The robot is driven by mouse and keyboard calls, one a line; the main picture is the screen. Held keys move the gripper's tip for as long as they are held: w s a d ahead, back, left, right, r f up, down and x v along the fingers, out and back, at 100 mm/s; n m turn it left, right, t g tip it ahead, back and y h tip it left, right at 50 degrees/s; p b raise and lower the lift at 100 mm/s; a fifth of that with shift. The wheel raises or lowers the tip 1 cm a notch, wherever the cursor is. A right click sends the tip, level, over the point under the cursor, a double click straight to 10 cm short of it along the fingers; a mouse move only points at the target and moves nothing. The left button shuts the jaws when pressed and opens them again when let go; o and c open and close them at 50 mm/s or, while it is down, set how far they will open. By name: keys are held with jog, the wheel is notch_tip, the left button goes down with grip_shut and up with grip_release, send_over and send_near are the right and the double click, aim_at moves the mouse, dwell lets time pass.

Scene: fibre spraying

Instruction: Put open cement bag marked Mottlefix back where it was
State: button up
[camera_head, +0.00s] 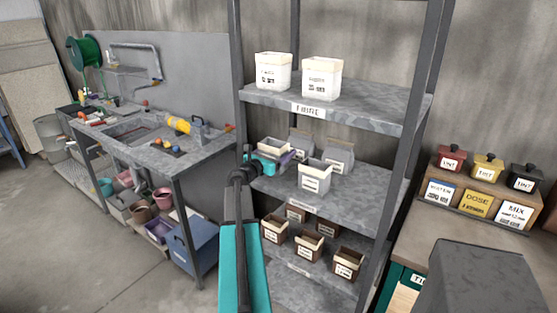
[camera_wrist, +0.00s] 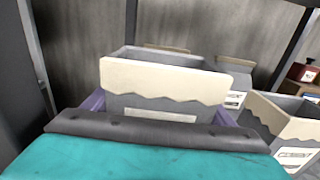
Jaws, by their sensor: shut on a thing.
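An open grey cement bag (camera_head: 271,146) with a cream folded top is at the left of the middle shelf (camera_head: 262,184). It fills the middle of the wrist view (camera_wrist: 165,84), upright, its pale front label partly covered and unreadable. My gripper (camera_head: 280,161), teal with purple fingers, is shut on this bag; a finger shows on each side of it in the wrist view (camera_wrist: 160,112). I cannot tell whether the bag's base touches the shelf. Another open grey bag (camera_head: 314,178) stands just to the right, marked cement in the wrist view (camera_wrist: 292,130).
Two closed-looking grey bags (camera_head: 340,155) stand behind on the same shelf. White bags (camera_head: 322,78) stand on the shelf above, several brown open bags (camera_head: 309,245) below. Dark rack posts (camera_head: 238,60) bound the shelf. A workbench (camera_head: 150,145) is left; labelled boxes (camera_head: 480,200) are right.

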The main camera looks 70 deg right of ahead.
jog(key=shift+f, duration=1.5)
jog(key=shift+f, duration=0.15)
jog(key=o, duration=1.6)
jog(key=shift+r, duration=0.25)
jog(key=shift+w+a+f, duration=0.1)
jog(key=shift+a, duration=0.25)
jog(key=b+v, duration=0.2)
jog(key=v, duration=0.9)
jog(key=shift+a, duration=0.2)
